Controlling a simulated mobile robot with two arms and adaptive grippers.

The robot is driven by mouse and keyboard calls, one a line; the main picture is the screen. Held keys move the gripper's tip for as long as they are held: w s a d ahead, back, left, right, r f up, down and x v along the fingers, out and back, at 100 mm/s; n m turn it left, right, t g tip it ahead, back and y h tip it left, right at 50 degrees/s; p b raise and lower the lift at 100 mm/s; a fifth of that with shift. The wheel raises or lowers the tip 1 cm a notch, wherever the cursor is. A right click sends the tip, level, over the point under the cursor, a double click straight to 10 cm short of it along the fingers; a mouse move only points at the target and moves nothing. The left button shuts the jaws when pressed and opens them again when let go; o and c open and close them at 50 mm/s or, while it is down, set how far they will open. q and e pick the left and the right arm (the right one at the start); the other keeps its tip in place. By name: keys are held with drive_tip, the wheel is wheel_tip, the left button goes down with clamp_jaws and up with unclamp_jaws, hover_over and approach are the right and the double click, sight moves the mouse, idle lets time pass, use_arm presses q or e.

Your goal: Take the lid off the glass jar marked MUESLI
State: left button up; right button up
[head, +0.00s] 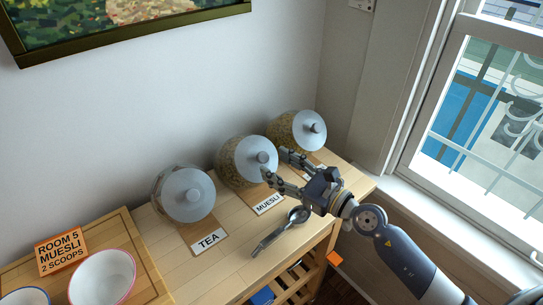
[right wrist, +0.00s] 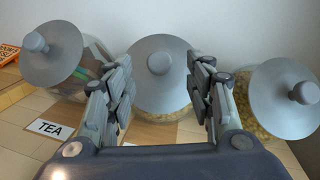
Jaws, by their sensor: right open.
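The MUESLI jar (head: 231,165) is the middle of three glass jars on the wooden table. Its label (head: 269,204) lies in front of it. Its grey lid (head: 250,146) with a round knob (head: 263,157) is on the jar. My right gripper (head: 276,162) is open, with its fingers pointing at this lid from the front right. In the right wrist view the lid (right wrist: 150,90) and knob (right wrist: 159,63) show between the two spread fingers (right wrist: 160,72). I cannot tell whether either finger touches the lid. My left gripper is not in view.
The TEA jar (head: 187,194) stands to the left and a third lidded jar (head: 297,131) to the right, close by; its label is mostly hidden by my gripper. A spoon (head: 279,232) lies in front. A wooden tray (head: 140,250) holds bowls and an orange card (head: 61,251).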

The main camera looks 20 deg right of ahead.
sight(266, 159)
drive_tip(key=shift+x, duration=1.6)
drive_tip(key=shift+s, duration=0.1)
clamp_jaws()
